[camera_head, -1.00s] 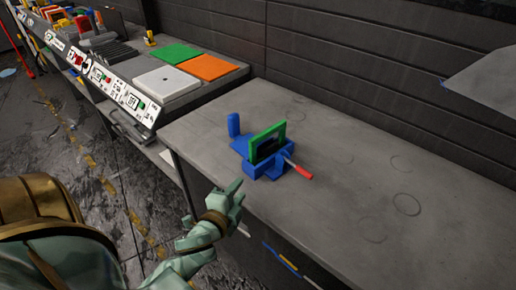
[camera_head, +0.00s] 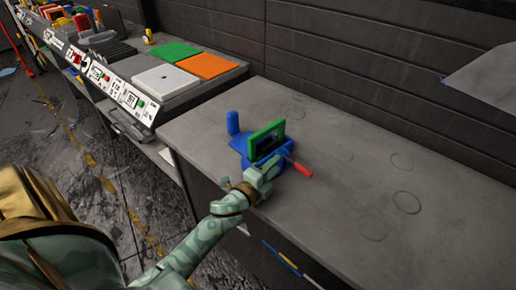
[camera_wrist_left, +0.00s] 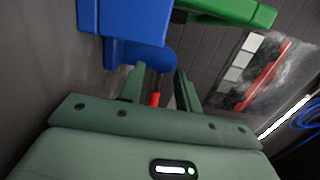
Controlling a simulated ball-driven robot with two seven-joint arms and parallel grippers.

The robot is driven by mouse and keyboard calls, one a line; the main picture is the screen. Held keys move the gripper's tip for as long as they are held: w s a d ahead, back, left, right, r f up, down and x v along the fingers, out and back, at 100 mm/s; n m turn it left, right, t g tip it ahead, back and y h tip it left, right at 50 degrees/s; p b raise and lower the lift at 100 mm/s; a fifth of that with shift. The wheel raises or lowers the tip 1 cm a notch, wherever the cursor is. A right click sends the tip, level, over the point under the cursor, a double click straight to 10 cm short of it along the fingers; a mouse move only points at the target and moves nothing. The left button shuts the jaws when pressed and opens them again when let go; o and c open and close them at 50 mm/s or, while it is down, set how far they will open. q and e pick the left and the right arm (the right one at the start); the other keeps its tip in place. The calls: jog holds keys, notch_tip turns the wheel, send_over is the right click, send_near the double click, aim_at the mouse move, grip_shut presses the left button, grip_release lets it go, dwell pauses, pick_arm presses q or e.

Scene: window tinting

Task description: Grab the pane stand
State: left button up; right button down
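The pane stand (camera_head: 240,147) is blue with an upright green frame (camera_head: 266,138) and a blue post (camera_head: 233,122) at its left. It stands on the grey worktop near the front edge. A red-handled tool (camera_head: 302,170) sticks out at its right side. My left gripper (camera_head: 266,172) is at the stand's front side and hides part of it. In the left wrist view my left gripper (camera_wrist_left: 158,85) has its fingers apart, with the blue stand (camera_wrist_left: 135,22) just ahead. A rounded blue part lies at the fingertips; I cannot tell whether they touch. My right gripper is not in view.
The grey worktop (camera_head: 350,180) is clear to the right of the stand. A dark wall (camera_head: 360,60) runs behind. A pale sheet (camera_head: 487,78) shows at the upper right.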

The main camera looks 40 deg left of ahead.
aim_at(283, 155)
pick_arm(q)
jog(key=w, duration=0.5)
jog(key=shift+w+r+b, duration=0.1)
jog(key=shift+w+b, duration=0.2)
jog(key=shift+w, duration=0.05)
jog(key=shift+s, duration=0.1)
grip_shut()
dwell(0.9)
jog(key=shift+r, duration=0.1)
